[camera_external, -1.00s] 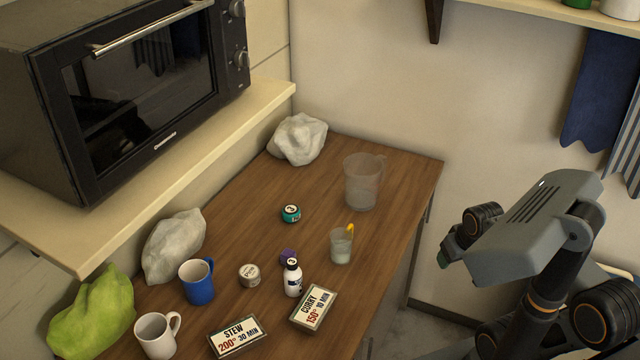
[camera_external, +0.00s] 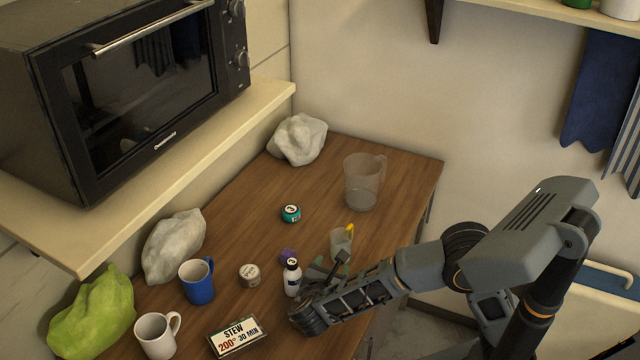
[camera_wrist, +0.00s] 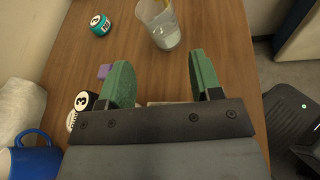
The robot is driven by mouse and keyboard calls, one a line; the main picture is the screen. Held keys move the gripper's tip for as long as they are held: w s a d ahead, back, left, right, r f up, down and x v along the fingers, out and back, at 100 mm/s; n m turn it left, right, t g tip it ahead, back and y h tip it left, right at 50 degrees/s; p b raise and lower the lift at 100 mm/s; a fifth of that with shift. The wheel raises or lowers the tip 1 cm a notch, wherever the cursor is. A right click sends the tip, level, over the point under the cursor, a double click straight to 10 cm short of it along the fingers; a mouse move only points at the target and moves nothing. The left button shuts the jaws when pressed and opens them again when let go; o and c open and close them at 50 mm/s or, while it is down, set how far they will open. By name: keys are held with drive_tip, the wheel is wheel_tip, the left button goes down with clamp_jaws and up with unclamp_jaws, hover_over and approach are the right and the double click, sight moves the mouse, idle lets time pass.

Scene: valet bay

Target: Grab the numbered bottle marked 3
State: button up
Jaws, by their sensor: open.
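The white bottle (camera_external: 292,281) with a black cap stands upright on the wooden counter. In the wrist view its black cap (camera_wrist: 85,101), marked 3, shows just left of the left finger, which hides part of the bottle. My gripper (camera_external: 338,262) is open and empty, right of the bottle in the outside view and above the counter. In the wrist view its green-padded fingers (camera_wrist: 161,72) are spread with bare wood between their tips. A teal jar (camera_external: 291,213) stands farther back; its numbered lid also shows in the wrist view (camera_wrist: 97,20).
A purple item (camera_external: 287,256) sits right behind the bottle. A glass (camera_external: 342,238) with a yellow piece stands close to my fingers. A round tin (camera_external: 249,275), a blue mug (camera_external: 196,282) and the STEW card (camera_external: 237,336) are to the left. A clear jug (camera_external: 362,182) stands behind.

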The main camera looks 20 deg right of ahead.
sight(292, 260)
drive_tip(key=s+a+n+t+y, duration=0.1)
drive_tip(key=a+n, duration=0.1)
drive_tip(key=a, duration=0.1)
drive_tip(key=s+a+n+t+y, duration=0.1)
drive_tip(key=s+a+t, duration=0.1)
drive_tip(key=a, duration=0.2)
drive_tip(key=s+a+n+t+y, duration=0.1)
drive_tip(key=s+a+n+t, duration=0.1)
drive_tip(key=a, duration=0.1)
drive_tip(key=shift+s+a+f+n, duration=0.25)
drive_tip(key=shift+a+f+n, duration=0.05)
drive_tip(key=shift+a+f, duration=0.1)
drive_tip(key=shift+w, duration=0.35)
drive_tip(key=p+x, duration=0.2)
drive_tip(key=x, duration=1)
drive_tip(key=shift+w, duration=0.3)
drive_tip(key=shift+r, duration=0.1)
clamp_jaws()
